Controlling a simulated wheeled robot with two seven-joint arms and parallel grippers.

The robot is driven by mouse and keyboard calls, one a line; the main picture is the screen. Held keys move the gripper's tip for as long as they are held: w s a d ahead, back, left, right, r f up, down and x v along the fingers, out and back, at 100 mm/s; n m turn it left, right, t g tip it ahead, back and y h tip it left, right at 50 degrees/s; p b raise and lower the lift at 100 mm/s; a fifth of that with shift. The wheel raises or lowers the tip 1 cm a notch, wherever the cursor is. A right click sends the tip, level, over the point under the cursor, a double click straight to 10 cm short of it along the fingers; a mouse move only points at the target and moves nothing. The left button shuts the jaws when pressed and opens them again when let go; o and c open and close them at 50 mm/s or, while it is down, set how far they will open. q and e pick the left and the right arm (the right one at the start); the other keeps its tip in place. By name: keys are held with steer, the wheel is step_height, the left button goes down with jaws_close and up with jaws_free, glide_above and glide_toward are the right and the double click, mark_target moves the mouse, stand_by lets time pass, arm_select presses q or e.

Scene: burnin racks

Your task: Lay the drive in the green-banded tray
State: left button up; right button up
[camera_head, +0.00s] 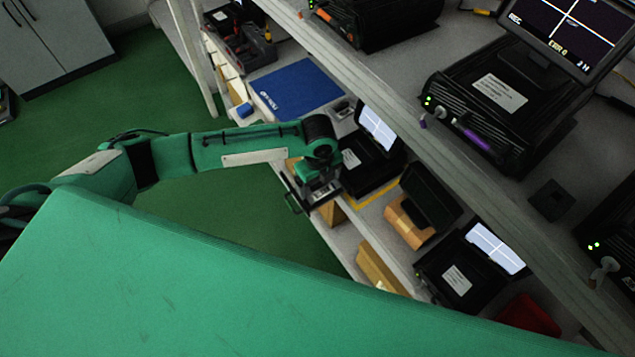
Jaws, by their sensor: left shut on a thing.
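My left arm reaches in from the left to the front edge of the lower shelf. My left gripper (318,193) is shut on a small dark thing, which I take to be the drive; the wrist and jaws hide most of it. It is beside a black unit with a lit screen (366,168). A thin dark frame with a green edge (293,203) shows just left of the jaws; I cannot tell what it belongs to. I cannot make out a green-banded tray for sure. My right gripper is not in view.
The lower shelf also holds a blue mat (297,88), a toolbox (240,45), an orange-brown box (406,222), another black unit (455,278) and a red thing (527,316). The upper shelf (400,85) overhangs with black units (490,105). Green floor is clear at left.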

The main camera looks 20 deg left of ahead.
mark_target(315, 187)
arm_select(q)
steer(key=shift+s+a+f, duration=0.15)
steer(key=shift+s+f, duration=0.2)
steer(key=shift+f, duration=0.3)
steer(key=shift+s+a+f, duration=0.15)
steer(key=shift+s+f, duration=0.2)
steer(key=shift+f, duration=0.3)
steer(key=shift+c, duration=0.2)
steer(key=o, duration=0.8)
step_height(315, 187, up, 14)
steer(key=w, duration=0.1)
steer(key=shift+d+f, duration=0.15)
steer(key=shift+f, duration=0.1)
